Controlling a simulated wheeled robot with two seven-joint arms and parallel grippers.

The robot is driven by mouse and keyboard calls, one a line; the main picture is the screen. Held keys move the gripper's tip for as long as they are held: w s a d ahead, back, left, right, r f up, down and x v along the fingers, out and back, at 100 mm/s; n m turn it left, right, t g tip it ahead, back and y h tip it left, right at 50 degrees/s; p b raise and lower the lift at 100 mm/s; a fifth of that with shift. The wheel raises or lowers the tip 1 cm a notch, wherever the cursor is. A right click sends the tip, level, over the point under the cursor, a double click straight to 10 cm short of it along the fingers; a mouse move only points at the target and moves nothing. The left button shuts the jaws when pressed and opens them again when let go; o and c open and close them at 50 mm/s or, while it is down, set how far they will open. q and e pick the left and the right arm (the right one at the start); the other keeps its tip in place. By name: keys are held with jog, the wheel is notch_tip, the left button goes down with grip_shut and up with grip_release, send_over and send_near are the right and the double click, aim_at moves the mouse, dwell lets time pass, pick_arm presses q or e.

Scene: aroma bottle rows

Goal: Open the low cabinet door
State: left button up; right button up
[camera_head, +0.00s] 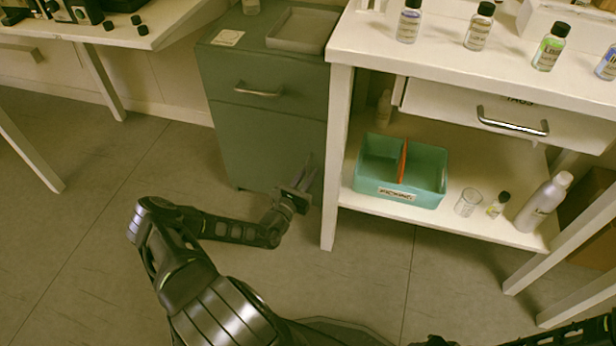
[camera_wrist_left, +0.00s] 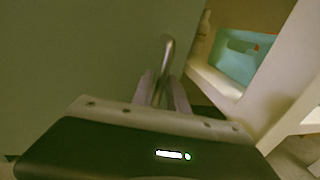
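The low cabinet (camera_head: 222,95) is grey-green, with a drawer on top and a door (camera_head: 262,145) below it. The door looks closed. In the left wrist view the door (camera_wrist_left: 75,60) fills the left side, and its upright metal handle (camera_wrist_left: 167,55) stands near its right edge. My left gripper (camera_head: 302,178) is at the right side of the door. In the left wrist view its two fingers (camera_wrist_left: 161,90) are close together with the handle between them, and they look shut on it. My right gripper is not in view.
A white bench (camera_head: 337,110) stands right of the cabinet, its front leg close to my gripper. Its lower shelf holds a teal divided box (camera_head: 425,200), a glass beaker (camera_head: 467,202) and bottles. The floor (camera_head: 95,250) left and in front of the cabinet is clear.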

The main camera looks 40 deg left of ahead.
pick_arm(q)
jog(key=shift+c, duration=0.2)
grip_shut()
dwell(1.2)
